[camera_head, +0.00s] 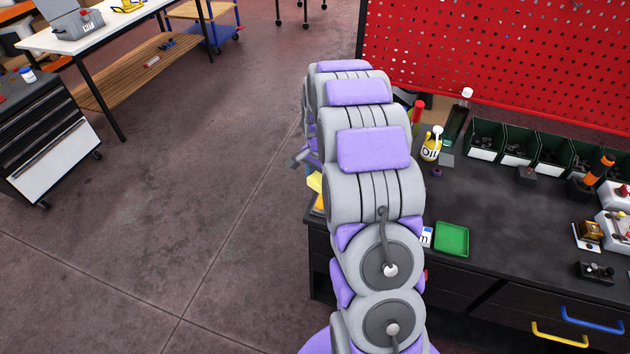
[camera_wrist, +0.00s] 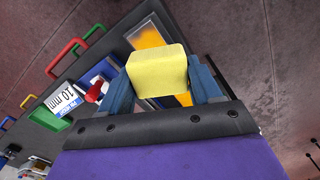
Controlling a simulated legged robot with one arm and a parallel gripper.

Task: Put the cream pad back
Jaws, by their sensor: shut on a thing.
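The cream pad (camera_wrist: 157,68), a pale yellow block, is clamped between the two blue fingers of my gripper (camera_wrist: 162,80) in the wrist view. It appears held above the bench's end, but its exact height is unclear. An orange panel or slot with a light frame (camera_wrist: 148,38) lies on the bench just beyond the pad, partly hidden by it.
The dark bench (camera_head: 490,225) carries a green tray (camera_head: 452,239), an oil bottle (camera_head: 431,145) and several bins (camera_head: 487,139). A red pegboard (camera_head: 500,60) stands behind. In the wrist view, a "10 mm" label (camera_wrist: 66,101) and a red object (camera_wrist: 96,92) lie left of the pad. Floor left is open.

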